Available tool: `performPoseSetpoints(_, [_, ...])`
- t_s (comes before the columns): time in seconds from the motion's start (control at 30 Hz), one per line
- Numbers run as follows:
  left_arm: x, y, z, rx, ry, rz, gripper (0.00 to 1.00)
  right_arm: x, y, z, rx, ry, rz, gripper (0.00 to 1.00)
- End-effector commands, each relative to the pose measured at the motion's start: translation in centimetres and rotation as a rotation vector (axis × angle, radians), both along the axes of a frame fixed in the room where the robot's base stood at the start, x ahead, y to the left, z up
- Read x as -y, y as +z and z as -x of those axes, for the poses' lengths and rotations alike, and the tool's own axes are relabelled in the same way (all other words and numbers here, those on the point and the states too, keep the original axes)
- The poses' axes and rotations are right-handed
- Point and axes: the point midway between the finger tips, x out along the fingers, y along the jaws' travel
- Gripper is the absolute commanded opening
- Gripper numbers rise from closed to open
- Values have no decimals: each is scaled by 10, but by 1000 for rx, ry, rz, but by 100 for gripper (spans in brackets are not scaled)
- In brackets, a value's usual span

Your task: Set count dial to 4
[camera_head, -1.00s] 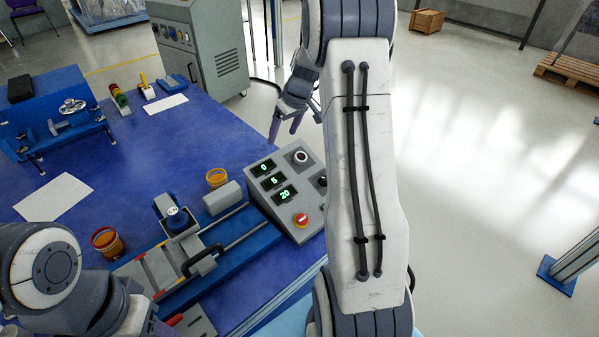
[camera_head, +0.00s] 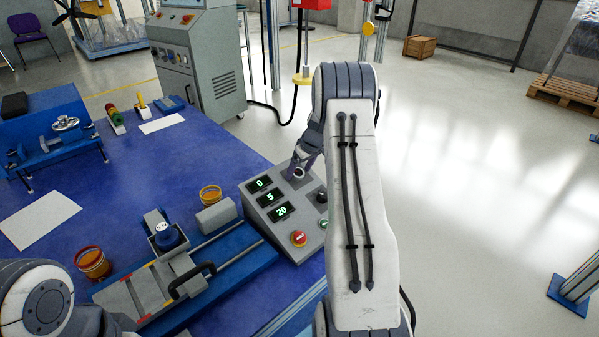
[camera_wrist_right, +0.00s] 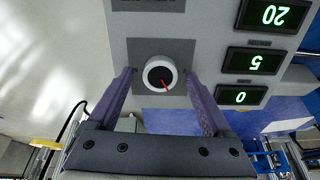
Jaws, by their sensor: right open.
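A grey control box (camera_head: 285,222) stands on the blue table, with green displays reading 0 (camera_head: 261,183), 5 and 20. A round white-rimmed dial (camera_wrist_right: 160,74) with a red pointer sits on a dark square plate on the box, on the side of the display reading 0. In the wrist view the pointer points down and slightly right. My right gripper (camera_wrist_right: 159,78) is open, with one purple finger on each side of the dial; contact cannot be told. In the head view, my right gripper (camera_head: 299,172) partly hides the dial. My left gripper is not in view; only its arm shows.
A red button (camera_head: 299,238) and a black knob (camera_head: 321,196) are on the same box.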

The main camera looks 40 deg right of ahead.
Motion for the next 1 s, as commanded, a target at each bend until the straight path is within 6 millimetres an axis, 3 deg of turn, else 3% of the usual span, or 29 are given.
performPoseSetpoints(0.27, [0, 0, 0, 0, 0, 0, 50, 0, -1, -1, 0, 0, 0, 84])
performPoseSetpoints(0.5, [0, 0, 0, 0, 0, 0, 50, 0, -1, -1, 0, 0, 0, 0])
performPoseSetpoints(1.0, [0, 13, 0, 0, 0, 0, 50, -1, 1, -1, -5, -130, -55, 0])
